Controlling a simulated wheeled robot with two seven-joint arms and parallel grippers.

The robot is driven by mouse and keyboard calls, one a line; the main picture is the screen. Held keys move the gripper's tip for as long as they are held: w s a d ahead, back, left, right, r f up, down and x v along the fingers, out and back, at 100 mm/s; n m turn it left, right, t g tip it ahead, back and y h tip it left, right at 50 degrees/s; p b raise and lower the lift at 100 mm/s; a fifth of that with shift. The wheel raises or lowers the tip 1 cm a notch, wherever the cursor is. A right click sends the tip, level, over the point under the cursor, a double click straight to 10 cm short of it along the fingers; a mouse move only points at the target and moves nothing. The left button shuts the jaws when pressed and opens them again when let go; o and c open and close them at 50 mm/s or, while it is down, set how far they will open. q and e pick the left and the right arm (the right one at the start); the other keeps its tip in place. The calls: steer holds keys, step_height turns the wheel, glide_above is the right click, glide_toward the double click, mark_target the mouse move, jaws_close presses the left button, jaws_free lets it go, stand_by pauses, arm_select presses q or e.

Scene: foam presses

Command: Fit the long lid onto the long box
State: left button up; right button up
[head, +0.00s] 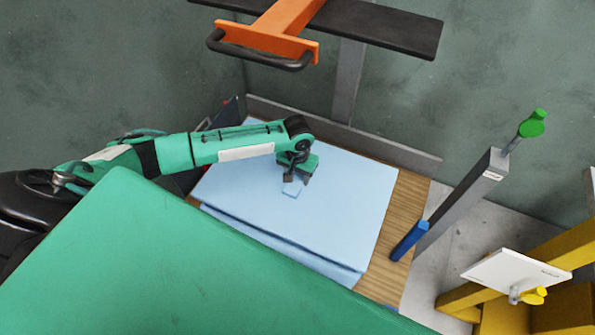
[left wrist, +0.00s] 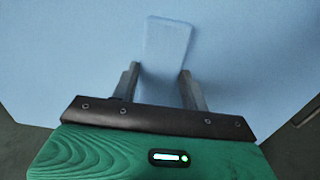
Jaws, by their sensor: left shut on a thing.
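The long lid (head: 340,200) is a broad light blue slab with a small raised block (head: 293,188) on top. It lies over the long box (head: 315,262), also light blue, whose near edge shows just below the lid's near edge. A thin dark line runs between the two; I cannot tell whether the lid is fully seated. My left gripper (head: 293,177) is shut on the lid's block. In the left wrist view its fingers (left wrist: 161,88) stand on either side of the block (left wrist: 167,45), with the lid's flat top (left wrist: 80,50) filling the background. My right gripper is not in view.
The box rests on a wooden board (head: 405,215) with a grey rail (head: 400,155) behind it. An orange press part with a black handle (head: 260,57) hangs above. A grey post (head: 465,200) and a blue-handled part (head: 408,241) stand at the right.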

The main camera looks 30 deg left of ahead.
arm_select(q)
steer(key=shift+f+b, duration=0.35)
steer(key=shift+f, duration=2.8)
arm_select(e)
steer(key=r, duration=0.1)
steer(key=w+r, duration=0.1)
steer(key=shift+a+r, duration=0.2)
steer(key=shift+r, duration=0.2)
arm_select(q)
steer(key=o, duration=1.1)
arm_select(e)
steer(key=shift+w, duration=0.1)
arm_select(q)
steer(key=shift+r, duration=0.25)
step_height(320, 180, up, 13)
steer(key=shift+r+p, duration=0.15)
steer(key=shift+p, duration=0.6)
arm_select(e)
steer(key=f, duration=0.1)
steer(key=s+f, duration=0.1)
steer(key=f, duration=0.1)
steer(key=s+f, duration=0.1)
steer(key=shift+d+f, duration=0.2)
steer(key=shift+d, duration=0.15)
